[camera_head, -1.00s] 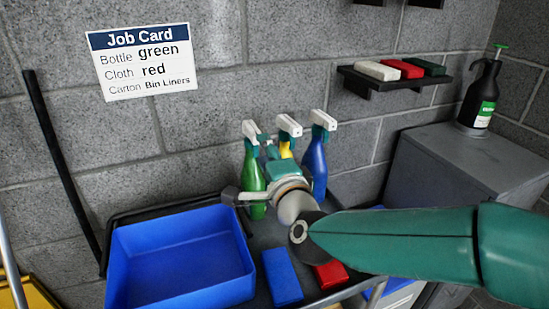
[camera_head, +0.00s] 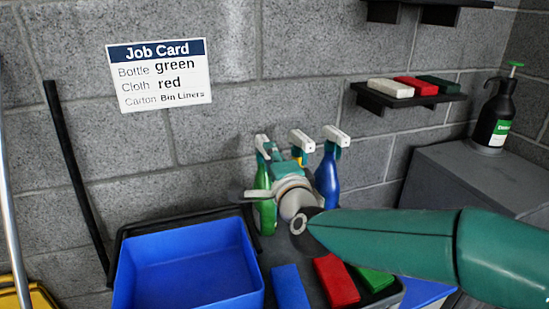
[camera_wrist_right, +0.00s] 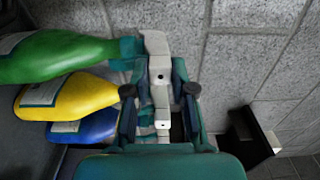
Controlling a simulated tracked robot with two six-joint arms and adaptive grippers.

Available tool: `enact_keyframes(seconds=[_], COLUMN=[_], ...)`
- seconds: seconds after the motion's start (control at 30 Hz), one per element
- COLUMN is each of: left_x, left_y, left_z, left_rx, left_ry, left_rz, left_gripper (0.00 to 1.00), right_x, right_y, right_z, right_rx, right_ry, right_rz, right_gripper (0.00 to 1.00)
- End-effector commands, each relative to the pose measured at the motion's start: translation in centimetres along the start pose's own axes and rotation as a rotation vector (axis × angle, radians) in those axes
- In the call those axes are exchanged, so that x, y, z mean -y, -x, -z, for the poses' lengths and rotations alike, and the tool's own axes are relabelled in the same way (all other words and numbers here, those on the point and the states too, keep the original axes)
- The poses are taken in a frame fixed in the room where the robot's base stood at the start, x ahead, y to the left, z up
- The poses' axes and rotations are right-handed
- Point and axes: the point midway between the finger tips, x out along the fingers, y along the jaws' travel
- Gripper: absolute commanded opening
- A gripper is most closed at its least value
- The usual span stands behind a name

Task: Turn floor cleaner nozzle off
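The green spray bottle (camera_head: 264,213) stands upright at the left of a row of three, partly hidden behind my right gripper (camera_head: 279,158). Its white nozzle (camera_head: 262,142) shows just above the gripper. In the right wrist view, the green bottle (camera_wrist_right: 62,55) lies across the upper left. Its pale nozzle (camera_wrist_right: 158,62) sits between the tips of my right gripper (camera_wrist_right: 158,75), whose fingers stand apart on either side; firm contact cannot be told. The job card (camera_head: 158,75) on the wall reads bottle green, cloth red, carton Bin Liners. My left gripper is not in view.
A yellow bottle (camera_wrist_right: 65,96) and a blue bottle (camera_head: 328,180) stand close beside the green one. A blue tray (camera_head: 190,243) is at front left. Blue (camera_head: 289,287), red (camera_head: 336,281) and green (camera_head: 375,278) cloths lie on the cart. A wall shelf (camera_head: 405,101) is at right.

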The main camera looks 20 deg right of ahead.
Motion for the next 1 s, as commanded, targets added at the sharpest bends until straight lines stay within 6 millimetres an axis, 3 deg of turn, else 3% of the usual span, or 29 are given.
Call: enact_keyframes(seconds=[0.37,1.0], left_x=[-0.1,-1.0], left_y=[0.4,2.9], left_z=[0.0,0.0], left_rx=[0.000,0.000], left_ry=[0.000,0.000], left_rz=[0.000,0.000], left_gripper=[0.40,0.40], right_x=[-0.1,-0.2], right_y=[0.0,0.0], right_z=[0.0,0.0], right_rx=[0.001,0.004], right_ry=[0.068,0.709], right_rz=[-0.006,-0.010], right_gripper=[0.11,0.11])
